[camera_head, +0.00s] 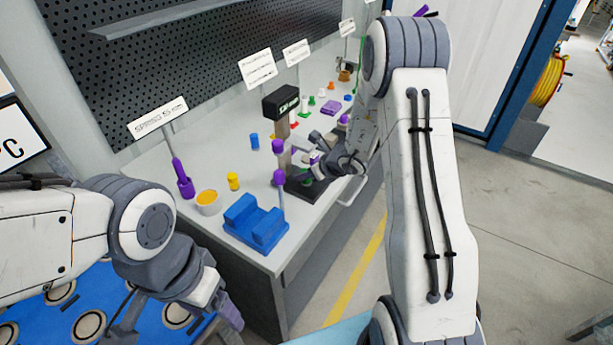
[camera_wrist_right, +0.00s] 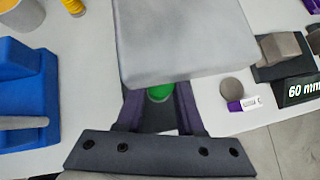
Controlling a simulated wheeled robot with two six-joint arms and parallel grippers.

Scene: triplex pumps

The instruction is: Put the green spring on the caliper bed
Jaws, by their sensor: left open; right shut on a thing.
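The green spring (camera_wrist_right: 160,92) shows as a small green patch between the purple fingers of my right gripper (camera_wrist_right: 160,100), which is shut on it. A large grey block hides most of it. In the head view, my right gripper (camera_head: 318,166) is at the caliper stand, low over its dark bed (camera_head: 303,188); I cannot tell whether the spring touches the bed. The stand carries a black display head (camera_head: 281,101). In the right wrist view, a readout (camera_wrist_right: 303,90) shows 60 mm. My left gripper (camera_head: 215,308) is open at the lower left, away from the bench, its fingertips partly hidden.
A blue cradle (camera_head: 255,222) stands at the bench's near edge, with a yellow-filled cup (camera_head: 208,202) and a yellow cylinder (camera_head: 233,181) behind it. Several small coloured parts lie farther back, below label signs (camera_head: 257,68).

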